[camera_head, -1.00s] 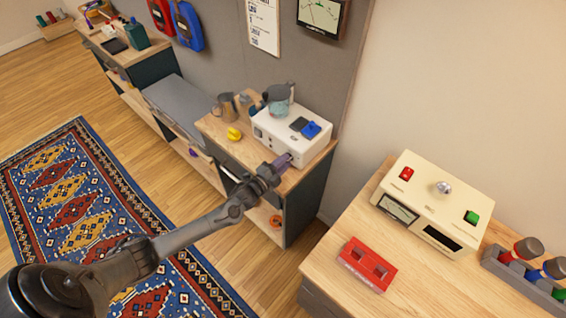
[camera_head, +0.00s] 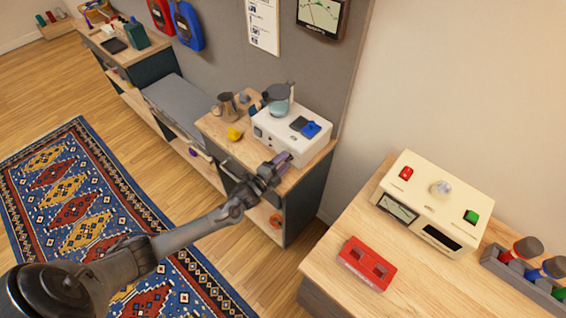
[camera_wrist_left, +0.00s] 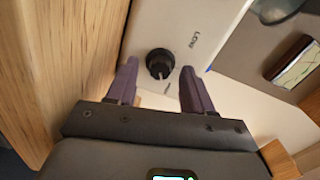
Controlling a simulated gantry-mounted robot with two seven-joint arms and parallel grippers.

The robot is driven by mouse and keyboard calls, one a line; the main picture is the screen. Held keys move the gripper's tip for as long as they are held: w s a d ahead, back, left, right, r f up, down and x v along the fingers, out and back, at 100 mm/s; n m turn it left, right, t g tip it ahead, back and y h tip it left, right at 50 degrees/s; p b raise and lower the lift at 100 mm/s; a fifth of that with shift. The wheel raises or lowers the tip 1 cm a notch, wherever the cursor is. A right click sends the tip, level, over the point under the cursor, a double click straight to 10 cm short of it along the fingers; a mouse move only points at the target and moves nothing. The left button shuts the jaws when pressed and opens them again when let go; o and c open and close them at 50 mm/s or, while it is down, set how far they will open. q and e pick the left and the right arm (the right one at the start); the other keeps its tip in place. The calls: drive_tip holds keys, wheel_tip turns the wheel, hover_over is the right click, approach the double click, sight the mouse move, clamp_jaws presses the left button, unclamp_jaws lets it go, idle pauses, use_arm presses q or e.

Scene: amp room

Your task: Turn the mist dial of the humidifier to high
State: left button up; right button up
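The humidifier (camera_head: 304,145) is a white box on the wooden cabinet top, with a blue part and a dark part on its upper face. Its black dial (camera_wrist_left: 160,63) shows in the left wrist view, on a white face with the word LOW beside it. A pale pointer mark on the dial faces down in that picture, toward my gripper. My left gripper (camera_wrist_left: 159,70) is open, its two dark purple fingers on either side of the dial; contact cannot be told. In the head view, my left gripper (camera_head: 276,166) is at the humidifier's front and hides the dial. My right gripper is out of view.
A metal jug (camera_head: 227,107) and a yellow object (camera_head: 234,134) stand left of the humidifier on the cabinet. A cream device (camera_head: 432,202) and a red block (camera_head: 367,263) are on the nearer wooden table. The rug (camera_head: 105,215) lies on open floor.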

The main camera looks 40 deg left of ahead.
use_arm(q)
drive_tip(key=shift+s, duration=0.6)
drive_tip(key=s+p, duration=0.1)
drive_tip(key=s, duration=0.8)
drive_tip(key=shift+s+a+r, duration=0.15)
drive_tip(key=shift+s, duration=0.15)
drive_tip(key=shift+s, duration=0.1)
